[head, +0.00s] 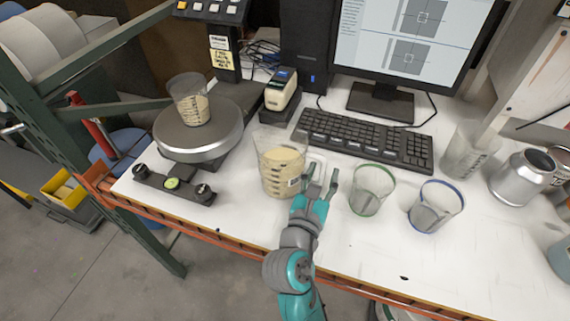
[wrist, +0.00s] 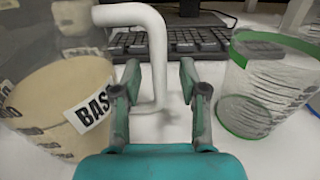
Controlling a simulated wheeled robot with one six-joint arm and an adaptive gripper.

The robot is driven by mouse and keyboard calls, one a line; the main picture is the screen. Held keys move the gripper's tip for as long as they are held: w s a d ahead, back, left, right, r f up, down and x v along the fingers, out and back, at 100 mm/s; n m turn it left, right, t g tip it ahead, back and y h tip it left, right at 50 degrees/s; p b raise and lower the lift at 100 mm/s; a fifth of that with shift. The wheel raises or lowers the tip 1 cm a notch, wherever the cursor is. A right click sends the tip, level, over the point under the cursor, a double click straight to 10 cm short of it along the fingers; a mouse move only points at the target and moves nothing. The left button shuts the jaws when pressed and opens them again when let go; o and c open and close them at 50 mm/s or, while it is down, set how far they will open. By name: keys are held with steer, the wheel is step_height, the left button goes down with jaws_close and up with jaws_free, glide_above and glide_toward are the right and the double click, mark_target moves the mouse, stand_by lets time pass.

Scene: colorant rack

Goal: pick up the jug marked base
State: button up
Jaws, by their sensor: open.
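The jug marked base (head: 282,170) stands upright on the white bench, a clear vessel filled with cream-coloured contents. Its label reading "BAS" shows in the wrist view on the jug (wrist: 62,105) at the left. Its white handle (wrist: 158,60) sticks out to the right of the jug. My gripper (head: 322,184) is open and just right of the jug, at the handle. In the wrist view, the fingers of my gripper (wrist: 160,85) stand on either side of the handle's lower vertical part, with gaps between. I cannot tell whether the handle is fully between the fingertips in depth.
A green-rimmed clear cup (head: 371,190) stands close right of my gripper, with a blue-rimmed cup (head: 436,207) beyond. A keyboard (head: 366,139) lies behind. A scale (head: 199,135) with a cup (head: 191,100) on it stands to the left. The bench front is clear.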

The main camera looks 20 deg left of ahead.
jaws_close()
steer(key=shift+r, duration=0.25)
stand_by(0.3)
steer(key=shift+r, duration=7.85)
